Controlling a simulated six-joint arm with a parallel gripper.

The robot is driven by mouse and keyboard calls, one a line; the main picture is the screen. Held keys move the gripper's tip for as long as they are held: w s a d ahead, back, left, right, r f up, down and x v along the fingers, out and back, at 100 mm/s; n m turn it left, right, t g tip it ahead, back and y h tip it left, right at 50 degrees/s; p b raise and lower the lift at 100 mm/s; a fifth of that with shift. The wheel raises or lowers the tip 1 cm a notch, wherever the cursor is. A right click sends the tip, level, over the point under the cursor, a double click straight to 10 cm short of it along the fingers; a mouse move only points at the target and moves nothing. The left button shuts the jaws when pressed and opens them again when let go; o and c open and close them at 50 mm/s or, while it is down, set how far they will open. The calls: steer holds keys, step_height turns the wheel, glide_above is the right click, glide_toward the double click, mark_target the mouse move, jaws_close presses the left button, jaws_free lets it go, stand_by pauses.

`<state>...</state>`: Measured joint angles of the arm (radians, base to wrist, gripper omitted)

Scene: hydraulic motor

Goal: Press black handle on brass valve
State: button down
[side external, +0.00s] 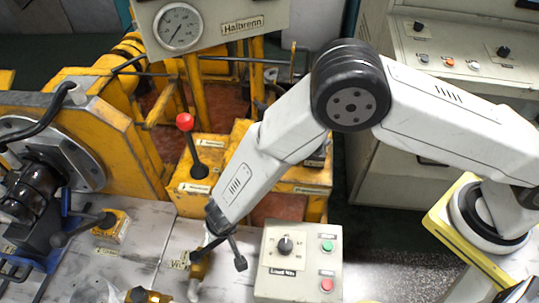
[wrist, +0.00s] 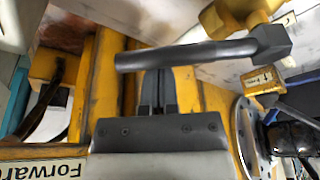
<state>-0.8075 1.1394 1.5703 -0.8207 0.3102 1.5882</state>
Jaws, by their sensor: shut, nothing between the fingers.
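The black handle (wrist: 190,55) lies across the upper middle of the wrist view. Its block-like right end joins the brass valve (wrist: 235,15) at the top right. My gripper (wrist: 157,82) is shut and empty, its fingers side by side. The fingertips meet the handle's lower edge in the picture; I cannot tell whether they touch it. In the side view the brass valve (side external: 198,265) stands at the bottom centre, below the end of my arm. Dark parts of the handle and gripper overlap there and are hard to separate.
A grey control box (side external: 300,262) with a knob and green and red buttons stands just right of the valve. A red-knobbed lever (side external: 187,135) rises from the yellow block behind. Another small yellow valve (side external: 112,226) with a dark handle sits to the left.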

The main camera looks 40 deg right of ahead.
steer(key=s+m+h, duration=0.1)
steer(key=s+m, duration=0.2)
steer(key=m, duration=0.1)
steer(key=shift+s+m, duration=0.3)
steer(key=shift+s+a+m+g+h, duration=0.25)
steer(key=shift+s+m, duration=0.25)
steer(key=shift+m, duration=0.3)
steer(key=shift+s+a+m+g+h, duration=0.2)
steer(key=shift+s+m+h, duration=0.1)
steer(key=shift+s+m, duration=0.4)
steer(key=shift+s+a+m+g+h, duration=0.15)
steer(key=shift+s+a+m+h, duration=0.15)
steer(key=shift+m, duration=0.6)
steer(key=shift+d, duration=0.1)
steer(key=shift+w+d+f, duration=0.2)
steer(key=shift+w+d, duration=0.4)
steer(key=shift+w+d+f, duration=0.15)
steer(key=shift+w+d, duration=0.4)
steer(key=shift+w+d+r, duration=0.15)
steer(key=shift+w+r, duration=0.05)
steer(key=shift+w, duration=0.05)
steer(key=v, duration=0.9)
steer(key=shift+s+r, duration=0.15)
steer(key=shift+r, duration=0.1)
